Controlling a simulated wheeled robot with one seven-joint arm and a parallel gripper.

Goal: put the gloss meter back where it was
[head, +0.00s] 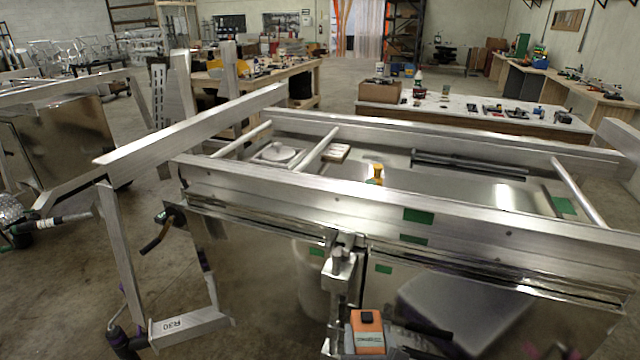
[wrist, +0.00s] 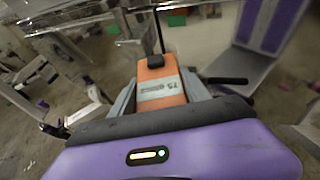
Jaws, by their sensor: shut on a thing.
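The gloss meter (wrist: 160,88) is an orange block with a pale label and a dark part at its far end. My gripper (wrist: 158,97) is shut on it, with one grey finger on each side. In the head view, the gloss meter (head: 367,332) shows at the bottom centre, in front of the near side of the aluminium trailer frame (head: 350,205). It appears held in the air, below the frame's top rail.
A metal coupling or clamp (head: 340,268) hangs on the trailer's near side, close behind the gloss meter. A white-topped bench (head: 470,112) with several tools lies beyond. Concrete floor is open at lower left.

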